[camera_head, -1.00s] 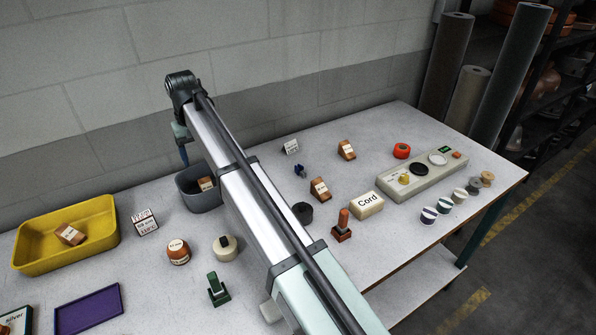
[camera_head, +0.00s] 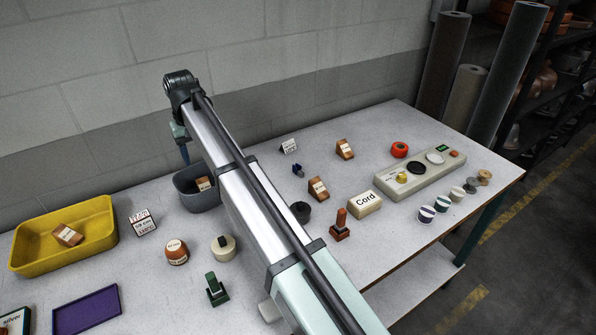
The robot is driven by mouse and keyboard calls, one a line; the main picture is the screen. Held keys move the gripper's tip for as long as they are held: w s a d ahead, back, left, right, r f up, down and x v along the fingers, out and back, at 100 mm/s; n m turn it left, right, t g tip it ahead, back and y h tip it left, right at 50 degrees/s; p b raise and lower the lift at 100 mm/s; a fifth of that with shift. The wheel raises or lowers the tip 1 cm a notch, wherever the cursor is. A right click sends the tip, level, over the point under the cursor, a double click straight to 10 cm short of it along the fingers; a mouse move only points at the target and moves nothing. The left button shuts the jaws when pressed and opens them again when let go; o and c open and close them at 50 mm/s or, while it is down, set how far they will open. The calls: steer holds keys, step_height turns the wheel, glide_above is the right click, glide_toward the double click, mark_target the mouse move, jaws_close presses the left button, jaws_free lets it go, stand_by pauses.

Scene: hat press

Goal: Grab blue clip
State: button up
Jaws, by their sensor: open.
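A small dark blue clip (camera_head: 298,169) lies on the grey table, right of my arm, between a white label stand and a wooden block. My gripper (camera_head: 184,154) hangs at the far end of my arm, near the wall and above the back of the grey bin. It is well to the left of the clip and apart from it. Only a dark blue finger and part of the teal wrist show. The gripper is open, with nothing seen in it.
A grey bin (camera_head: 201,198) holding a wooden block stands below my gripper. A white label stand (camera_head: 289,146), wooden blocks (camera_head: 318,189) and a black round piece (camera_head: 300,212) surround the clip. A yellow tray (camera_head: 66,234) is at left. The wall stands behind.

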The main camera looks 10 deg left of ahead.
steer(key=w+d+m, duration=0.2)
steer(key=w+d, duration=0.9)
steer(key=d, duration=0.1)
steer(key=n, duration=0.3)
glide_above(298, 167)
steer(key=f, duration=0.8)
steer(key=shift+w+a+f, duration=0.1)
steer(key=shift+w+a, duration=0.1)
steer(key=shift+a, duration=0.1)
steer(key=f, duration=0.4)
steer(key=shift+s+d, duration=0.15)
steer(key=shift+d, duration=0.15)
steer(key=shift+f, duration=0.6)
jaws_close()
